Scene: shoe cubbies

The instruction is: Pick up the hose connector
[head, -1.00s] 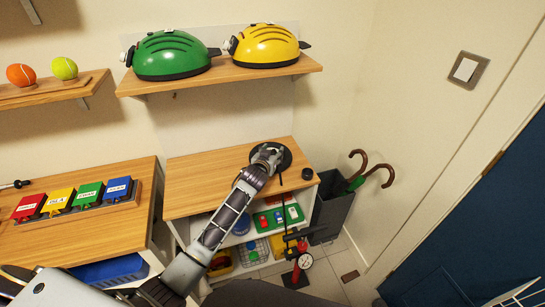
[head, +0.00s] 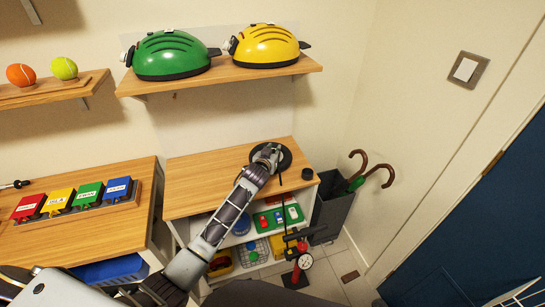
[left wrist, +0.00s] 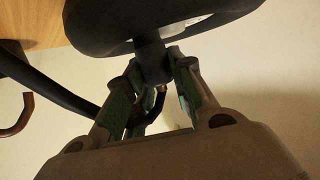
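A round black disc (head: 284,159) lies toward the back of the right cabinet top. My left gripper (head: 267,155) reaches over it from the lower left. In the left wrist view, the dark disc (left wrist: 190,22) fills the top, and the short dark cylinder of the hose connector (left wrist: 152,57) stands out from it. The fingers of my left gripper (left wrist: 155,67) lie on both sides of this cylinder and appear to touch it. A small brass-coloured part shows between them. In the head view the connector is mostly hidden by the gripper. My right gripper is not in view.
An umbrella bin (head: 331,210) is to the right. Green (head: 170,55) and yellow (head: 266,46) helmet-like objects sit on the shelf above.

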